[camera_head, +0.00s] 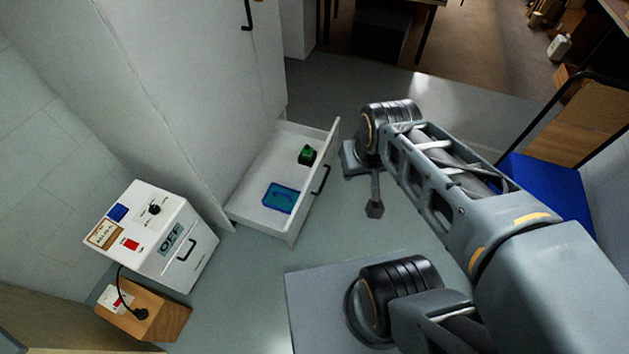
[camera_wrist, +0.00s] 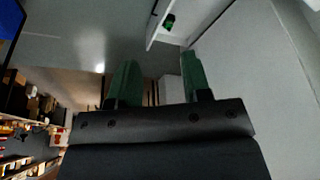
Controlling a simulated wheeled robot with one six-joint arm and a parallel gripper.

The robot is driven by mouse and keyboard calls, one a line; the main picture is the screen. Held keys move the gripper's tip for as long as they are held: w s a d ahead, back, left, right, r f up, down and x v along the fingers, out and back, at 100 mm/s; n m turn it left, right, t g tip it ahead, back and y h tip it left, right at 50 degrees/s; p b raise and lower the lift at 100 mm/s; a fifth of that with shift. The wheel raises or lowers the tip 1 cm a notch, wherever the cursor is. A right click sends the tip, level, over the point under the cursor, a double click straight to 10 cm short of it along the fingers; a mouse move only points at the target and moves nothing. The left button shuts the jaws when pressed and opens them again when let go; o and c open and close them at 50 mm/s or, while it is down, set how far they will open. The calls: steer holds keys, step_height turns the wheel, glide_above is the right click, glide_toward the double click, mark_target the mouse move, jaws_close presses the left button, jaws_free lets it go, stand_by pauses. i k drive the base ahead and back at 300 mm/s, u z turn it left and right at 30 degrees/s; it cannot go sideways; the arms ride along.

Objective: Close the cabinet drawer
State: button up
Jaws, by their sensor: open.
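The white cabinet drawer (camera_head: 272,222) is pulled out from the base of the tall white cabinet (camera_head: 185,85) in the head view. Its front panel has a dark handle (camera_head: 320,180). A blue tray-like item (camera_head: 281,198) and a small green item (camera_head: 307,154) lie in the drawer. My gripper (camera_wrist: 160,78) is open and empty, with two green fingers apart in the wrist view. In the head view, the end of my arm is just right of the drawer front, apart from it. Part of the drawer (camera_wrist: 155,28) shows at the top of the wrist view.
A blue-surfaced cart (camera_head: 550,190) stands at the right. Grey floor (camera_head: 325,95) is clear behind the drawer.

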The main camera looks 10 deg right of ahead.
mark_target(278, 159)
steer(key=z, duration=0.1)
steer(key=k, duration=0.3)
steer(key=z, duration=0.5)
steer(key=i, duration=1.45)
steer(key=u, duration=0.65)
